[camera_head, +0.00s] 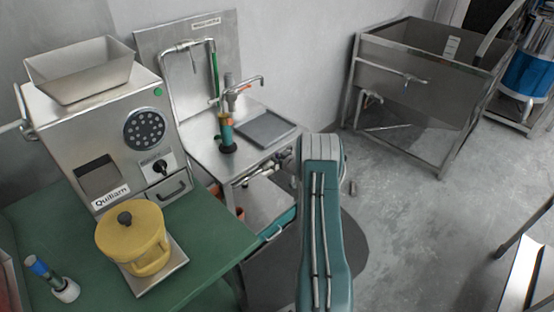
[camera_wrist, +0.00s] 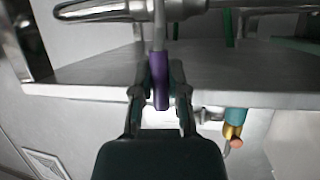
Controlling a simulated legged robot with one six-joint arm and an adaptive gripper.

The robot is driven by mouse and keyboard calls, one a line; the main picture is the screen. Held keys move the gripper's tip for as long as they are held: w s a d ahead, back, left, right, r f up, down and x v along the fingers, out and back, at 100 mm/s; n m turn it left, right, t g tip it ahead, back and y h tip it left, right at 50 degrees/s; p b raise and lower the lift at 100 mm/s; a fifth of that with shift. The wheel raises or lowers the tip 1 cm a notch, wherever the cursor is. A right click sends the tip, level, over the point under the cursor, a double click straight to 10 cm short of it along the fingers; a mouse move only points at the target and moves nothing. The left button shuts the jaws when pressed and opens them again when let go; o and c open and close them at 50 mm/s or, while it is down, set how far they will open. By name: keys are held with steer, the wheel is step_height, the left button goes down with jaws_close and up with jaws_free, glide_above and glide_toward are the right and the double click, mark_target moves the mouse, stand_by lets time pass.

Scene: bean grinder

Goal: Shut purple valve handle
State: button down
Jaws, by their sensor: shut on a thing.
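The purple valve handle (camera_wrist: 160,80) shows in the wrist view as a slim upright bar on a thin metal stem. It lies between the two fingers of my gripper (camera_wrist: 161,72), which is shut on it. A horizontal metal pipe (camera_wrist: 95,10) runs across the top of the wrist view, beyond the handle. In the head view my arm covers the middle of the picture. The purple handle and my gripper's fingers cannot be made out there.
A steel counter (camera_head: 205,155) with taps stands behind my arm. The grinder (camera_head: 125,130) and a yellow pot (camera_head: 133,235) are on the green table (camera_head: 215,240) at left. A large steel basin (camera_head: 395,75) stands at back right.

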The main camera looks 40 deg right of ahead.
steer(key=shift+f, duration=0.1)
steer(key=c, duration=0.6)
jaws_free()
steer(key=shift+d, duration=0.15)
steer(key=shift+c, duration=0.2)
steer(key=v, duration=1.2)
